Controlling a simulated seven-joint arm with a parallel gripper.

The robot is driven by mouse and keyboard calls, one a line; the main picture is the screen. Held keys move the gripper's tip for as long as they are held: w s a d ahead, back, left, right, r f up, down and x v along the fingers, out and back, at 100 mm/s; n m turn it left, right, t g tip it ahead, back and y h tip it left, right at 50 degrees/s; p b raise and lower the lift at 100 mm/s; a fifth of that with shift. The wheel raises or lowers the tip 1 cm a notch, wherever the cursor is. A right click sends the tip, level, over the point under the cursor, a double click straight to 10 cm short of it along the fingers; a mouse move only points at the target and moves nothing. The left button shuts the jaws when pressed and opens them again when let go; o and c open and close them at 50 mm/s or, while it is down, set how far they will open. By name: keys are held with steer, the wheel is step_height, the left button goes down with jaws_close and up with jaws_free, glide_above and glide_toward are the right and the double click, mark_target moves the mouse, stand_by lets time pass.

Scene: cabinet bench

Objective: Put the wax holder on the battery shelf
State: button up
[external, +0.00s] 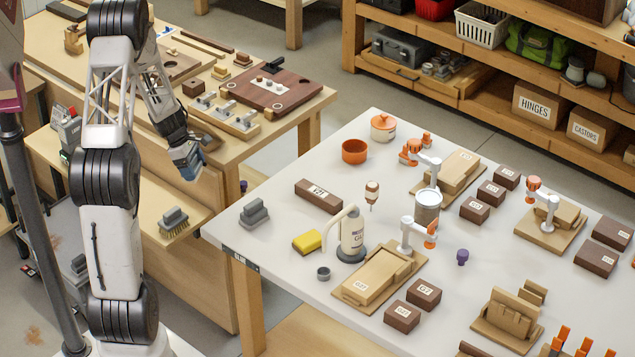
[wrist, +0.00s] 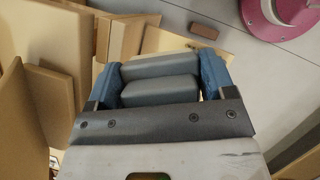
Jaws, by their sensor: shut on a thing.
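My gripper (external: 187,168) is over the near side of the left wooden bench, above a lower side shelf. In the wrist view its blue fingers (wrist: 160,80) are shut on a grey, rounded, two-part block (wrist: 158,88), which seems to be the wax holder. In the external view the held thing is mostly hidden by the fingers. The pale wooden side shelf (external: 118,187), likely the battery shelf, carries a grey charger-like unit (external: 67,125) with a green light at its far left end. A grey-topped brush (external: 174,221) lies at its near right end.
The bench top (external: 310,98) above the shelf holds a dark wooden board (external: 268,90) and small clamps. The white table (external: 290,275) on the right holds a similar grey stepped block (external: 254,212), a pump bottle and boxes. The shelf's middle looks mostly clear, partly hidden by my arm.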

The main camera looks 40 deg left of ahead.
steer(key=s+a+f+n+g+y, duration=0.1)
steer(key=s+a+n+y, duration=0.3)
steer(key=n, duration=1.1)
steer(key=s+a+f+n+g+y, duration=0.1)
steer(key=s+a+f+n+y, duration=0.3)
steer(key=n, duration=1.1)
steer(key=shift+s+a+f+n+y, duration=0.3)
steer(key=shift+s+a, duration=0.45)
steer(key=shift+a, duration=0.5)
steer(key=shift+f, duration=2.9)
steer(key=shift+f, duration=2.1)
